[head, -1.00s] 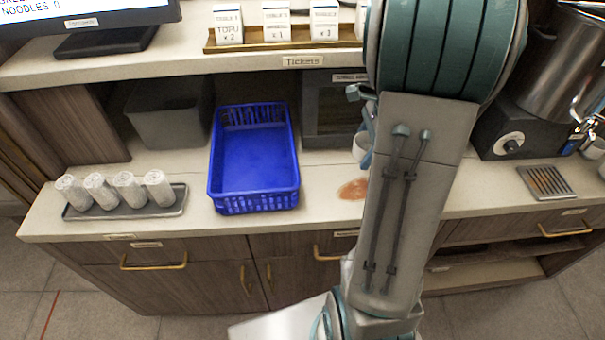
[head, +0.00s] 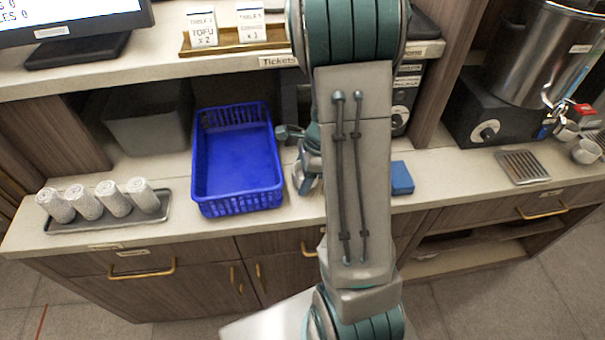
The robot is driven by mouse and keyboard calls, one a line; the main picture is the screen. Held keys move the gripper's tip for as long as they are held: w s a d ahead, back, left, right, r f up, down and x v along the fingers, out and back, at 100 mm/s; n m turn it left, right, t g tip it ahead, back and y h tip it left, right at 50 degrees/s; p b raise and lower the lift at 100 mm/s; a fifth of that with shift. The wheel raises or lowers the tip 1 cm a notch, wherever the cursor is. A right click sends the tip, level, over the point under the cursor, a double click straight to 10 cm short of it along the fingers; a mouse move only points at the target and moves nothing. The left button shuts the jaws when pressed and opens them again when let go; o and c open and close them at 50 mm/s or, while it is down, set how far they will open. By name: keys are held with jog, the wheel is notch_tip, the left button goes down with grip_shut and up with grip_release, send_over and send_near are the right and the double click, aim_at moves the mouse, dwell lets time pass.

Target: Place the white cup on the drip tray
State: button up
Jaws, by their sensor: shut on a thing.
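My gripper (head: 304,176) shows only in part at the left edge of my arm, just right of the blue basket and above the counter. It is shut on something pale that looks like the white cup. My arm hides the fingertips and most of the cup. The drip tray (head: 523,167), a small metal tray with a slotted top, lies on the counter at the right, in front of the urn. Nothing stands on it, and my gripper is well to its left.
A blue basket (head: 238,205) and a grey tray (head: 52,226) with several rolled white towels are at the left. A blue block (head: 401,178) lies right of my arm. The urn (head: 540,55) and small pale cups (head: 587,151) are at the right. Counter between block and drip tray is clear.

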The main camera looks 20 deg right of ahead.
jog(key=shift+f, duration=0.15)
jog(key=o, duration=1)
